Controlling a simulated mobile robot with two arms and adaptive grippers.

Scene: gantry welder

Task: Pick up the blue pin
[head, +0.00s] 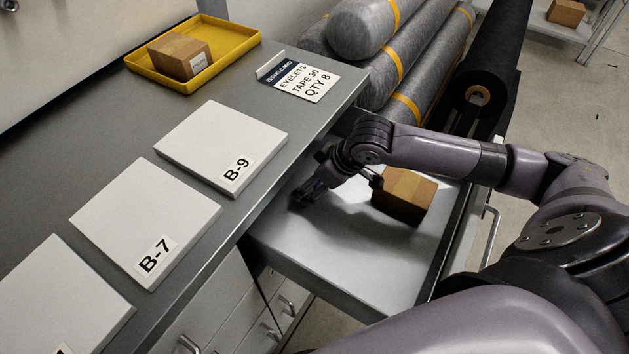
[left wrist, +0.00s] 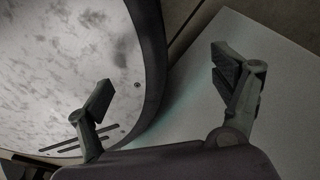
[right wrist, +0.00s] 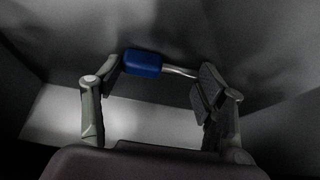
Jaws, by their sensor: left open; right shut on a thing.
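The blue pin (right wrist: 142,64) shows in the right wrist view, with a blue grip at the left and a bare metal shank at the right. It lies crosswise between the fingers of my right gripper (right wrist: 161,74), which is shut on it. In the head view my right gripper (head: 308,192) is low inside the open drawer (head: 330,255), near its left side, and the pin cannot be made out there. My left gripper (left wrist: 163,82) is open and empty in the left wrist view, and it is outside the head view.
A cardboard box (head: 404,195) sits in the drawer beside my right arm. White panels marked B-9 (head: 221,140) and B-7 (head: 145,215) lie on the grey counter, with a yellow tray (head: 248,40) and an issue card (head: 300,78). Grey rolls (head: 365,30) lie behind.

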